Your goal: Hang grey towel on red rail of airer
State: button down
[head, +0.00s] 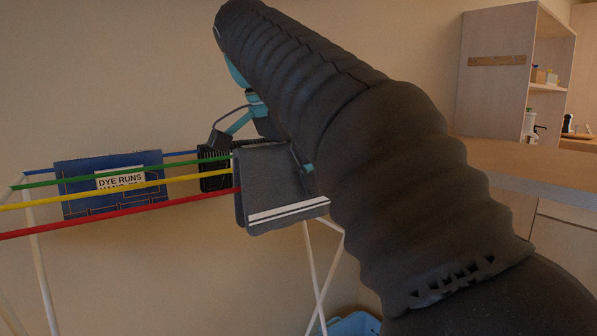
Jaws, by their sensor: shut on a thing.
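The grey towel (280,185) with white stripes near its lower edge hangs folded at the right part of the airer. My gripper (262,143) is shut on it near its top edge, partly hidden by my own arm. The red rail (120,212) is the nearest and lowest-looking rail of the airer. It runs from the left and meets the left edge of the towel, where its right part is hidden. I cannot tell whether the towel is over the red rail or only in front of it.
Yellow (100,192), green (40,184) and blue (40,171) rails lie behind the red one. A dark ribbed item (213,180) is just left of the towel. A blue tub (352,324) stands below; a counter (540,176) is right.

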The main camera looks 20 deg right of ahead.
aim_at(300, 196)
jog(key=shift+f+b, duration=1.2)
jog(key=shift+f, duration=0.6)
jog(key=c, duration=0.5)
grip_release()
